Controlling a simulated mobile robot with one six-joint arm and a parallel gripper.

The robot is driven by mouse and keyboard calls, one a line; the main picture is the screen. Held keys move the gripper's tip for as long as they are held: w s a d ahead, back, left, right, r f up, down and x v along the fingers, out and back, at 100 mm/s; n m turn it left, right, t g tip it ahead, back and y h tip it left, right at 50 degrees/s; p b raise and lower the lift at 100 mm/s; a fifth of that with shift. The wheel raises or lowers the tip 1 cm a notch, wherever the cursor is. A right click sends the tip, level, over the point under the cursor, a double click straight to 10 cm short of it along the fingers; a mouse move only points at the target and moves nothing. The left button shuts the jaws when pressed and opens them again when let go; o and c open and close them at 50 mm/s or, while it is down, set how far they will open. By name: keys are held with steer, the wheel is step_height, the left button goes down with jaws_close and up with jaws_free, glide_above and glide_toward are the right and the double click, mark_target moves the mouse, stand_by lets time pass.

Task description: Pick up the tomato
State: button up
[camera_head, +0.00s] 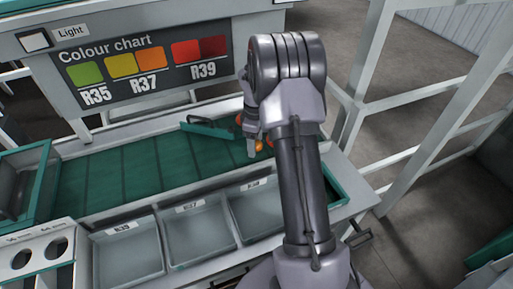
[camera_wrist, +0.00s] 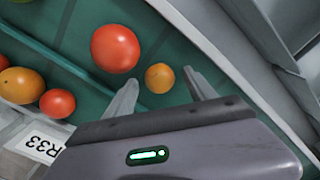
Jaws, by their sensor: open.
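In the wrist view, a small orange tomato (camera_wrist: 159,78) lies on the green belt (camera_wrist: 185,55) between the tips of my open gripper (camera_wrist: 162,80). I cannot tell whether either finger touches it. A larger red tomato (camera_wrist: 115,48) lies just beyond, to its upper left. A red tomato (camera_wrist: 57,103) and an orange one (camera_wrist: 22,85) lie at the left, across a green divider (camera_wrist: 62,62). Which tomato the task means is not shown. In the head view, my gripper (camera_head: 252,148) is low over the belt's right end, by an orange tomato (camera_head: 259,147); my arm hides much there.
Grey trays, one labelled R39 (camera_head: 128,262) and one R37 (camera_head: 203,235), line the near side of the belt. A colour chart (camera_head: 150,65) stands behind. A metal rail (camera_wrist: 225,55) runs close on the right in the wrist view. The belt's middle is clear.

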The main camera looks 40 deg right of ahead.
steer(key=c, duration=1)
steer(key=shift+r, duration=0.2)
